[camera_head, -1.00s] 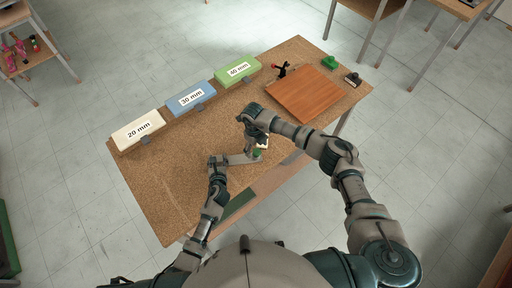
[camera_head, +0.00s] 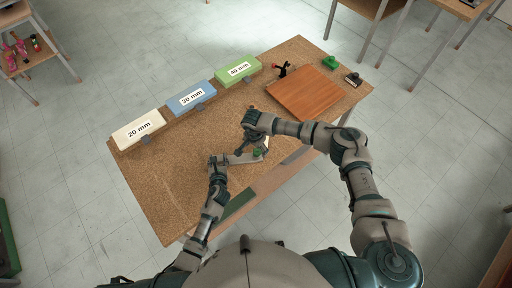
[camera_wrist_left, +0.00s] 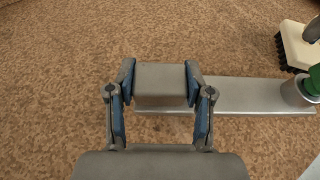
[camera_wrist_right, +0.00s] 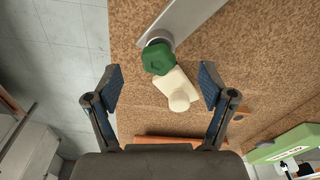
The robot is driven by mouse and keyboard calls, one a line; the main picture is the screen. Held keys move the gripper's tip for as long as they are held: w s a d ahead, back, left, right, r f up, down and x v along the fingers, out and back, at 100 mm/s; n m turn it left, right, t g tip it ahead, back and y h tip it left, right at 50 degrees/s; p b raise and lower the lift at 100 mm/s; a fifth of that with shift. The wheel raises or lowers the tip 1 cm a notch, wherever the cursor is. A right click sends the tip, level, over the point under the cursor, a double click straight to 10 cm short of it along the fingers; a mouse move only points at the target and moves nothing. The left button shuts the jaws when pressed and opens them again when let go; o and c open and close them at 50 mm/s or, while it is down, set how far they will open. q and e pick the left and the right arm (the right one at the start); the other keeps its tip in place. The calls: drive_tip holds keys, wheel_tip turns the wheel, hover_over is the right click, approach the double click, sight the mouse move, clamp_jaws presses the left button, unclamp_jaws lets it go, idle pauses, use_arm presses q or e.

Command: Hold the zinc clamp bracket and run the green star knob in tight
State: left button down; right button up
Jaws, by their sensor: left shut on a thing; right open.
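The zinc clamp bracket (camera_head: 241,158) is a flat grey bar near the table's front edge. My left gripper (camera_head: 227,161) is shut on the bracket's block end; the left wrist view shows this grip (camera_wrist_left: 161,84). The green star knob (camera_head: 258,152) stands at the bar's other end, and also shows at the right edge of the left wrist view (camera_wrist_left: 315,80). My right gripper (camera_wrist_right: 163,86) is open and empty. In the right wrist view the knob (camera_wrist_right: 158,59) appears just beyond its fingertips, apart from both. How far the knob is screwed in cannot be told.
A cream brush-like block (camera_wrist_right: 176,88) is close beside the knob. White (camera_head: 138,130), blue (camera_head: 191,97) and green (camera_head: 238,71) labelled boxes line the back edge. A reddish wooden board (camera_head: 304,94) lies at right. The left table surface is clear.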

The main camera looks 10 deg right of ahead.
sight(256, 152)
drive_tip(key=n, duration=0.8)
drive_tip(key=shift+y, duration=0.4)
drive_tip(key=shift+f, duration=1.8)
drive_tip(key=shift+s, duration=0.1)
clamp_jaws()
drive_tip(key=shift+m, duration=0.3)
drive_tip(key=c, duration=0.8)
unclamp_jaws()
drive_tip(key=shift+m, duration=0.5)
drive_tip(key=o, duration=0.5)
